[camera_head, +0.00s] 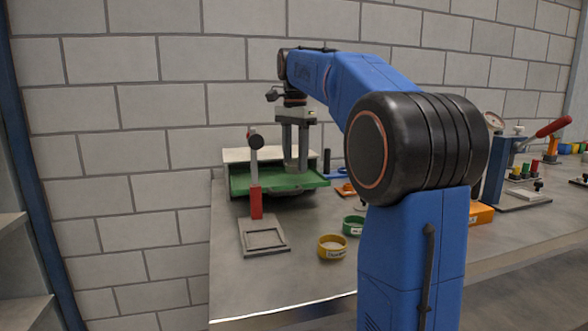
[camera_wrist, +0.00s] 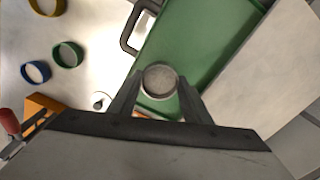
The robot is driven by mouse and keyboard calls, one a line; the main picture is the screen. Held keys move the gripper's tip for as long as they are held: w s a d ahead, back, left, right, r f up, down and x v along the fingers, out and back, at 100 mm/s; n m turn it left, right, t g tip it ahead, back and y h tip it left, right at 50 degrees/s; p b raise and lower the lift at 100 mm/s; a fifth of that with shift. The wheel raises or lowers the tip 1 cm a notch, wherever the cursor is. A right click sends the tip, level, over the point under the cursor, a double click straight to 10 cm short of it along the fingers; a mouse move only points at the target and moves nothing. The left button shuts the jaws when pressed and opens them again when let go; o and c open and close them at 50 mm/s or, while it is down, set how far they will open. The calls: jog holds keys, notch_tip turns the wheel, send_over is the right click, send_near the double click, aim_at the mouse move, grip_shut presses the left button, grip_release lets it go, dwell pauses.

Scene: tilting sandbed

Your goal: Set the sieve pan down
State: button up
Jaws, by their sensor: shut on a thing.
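My gripper (camera_head: 296,160) is shut on a small round grey pan, seen in the wrist view (camera_wrist: 160,81) between the two fingertips, which I take to be the sieve pan. The gripper (camera_wrist: 158,88) points down over the green tray of the sandbed (camera_head: 262,184). The tray also fills the upper middle of the wrist view (camera_wrist: 200,40). Whether the pan touches the tray or hangs just above it, I cannot tell. The pan's underside is hidden.
A red-based lever stand (camera_head: 256,203) stands in front of the tray. A yellow ring (camera_head: 332,247) and a green ring (camera_head: 353,225) lie on the bench, with a blue ring (camera_wrist: 36,72) nearby. A press with a red handle (camera_head: 552,127) stands at right.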

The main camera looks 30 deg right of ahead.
aim_at(295, 168)
jog(key=shift+f, duration=1.45)
jog(key=o, duration=0.8)
jog(key=shift+f, duration=0.1)
jog(key=shift+r, duration=6.15)
jog(key=shift+s, duration=0.1)
